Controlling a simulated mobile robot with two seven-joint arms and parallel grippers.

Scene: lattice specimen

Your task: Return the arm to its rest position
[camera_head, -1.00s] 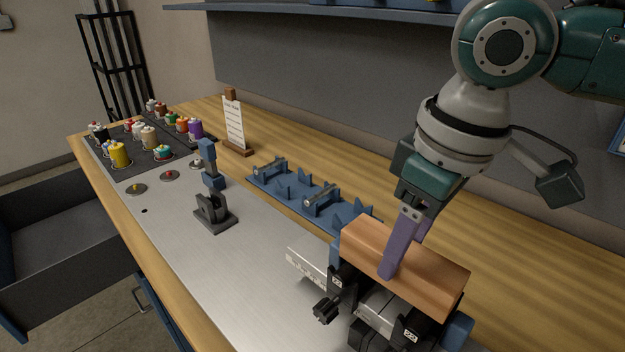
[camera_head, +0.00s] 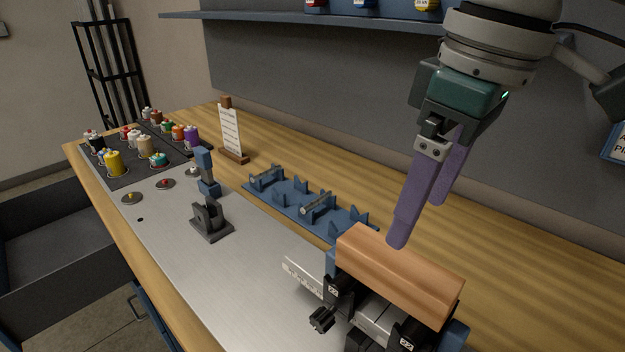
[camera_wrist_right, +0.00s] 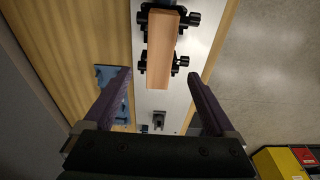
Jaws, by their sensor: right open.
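My right gripper (camera_head: 418,220) is in the upper right of the head view, with two purple fingers spread apart and nothing between them. Its fingertips are above a wooden block (camera_head: 400,272), apart from it. The block lies in a black clamp fixture (camera_head: 338,290) on the metal plate. In the right wrist view the purple fingers (camera_wrist_right: 160,85) are wide apart and the wooden block (camera_wrist_right: 160,55) shows beyond them, in the fixture. My left gripper is in no view.
A blue rack (camera_head: 290,205) with small cylinders lies behind the plate. A blue-handled toggle clamp (camera_head: 208,215) stands on the plate. Several coloured jars (camera_head: 113,163) stand on a dark mat at the far left. A card stand (camera_head: 231,135) is at the back. A wall shelf (camera_head: 260,18) runs above.

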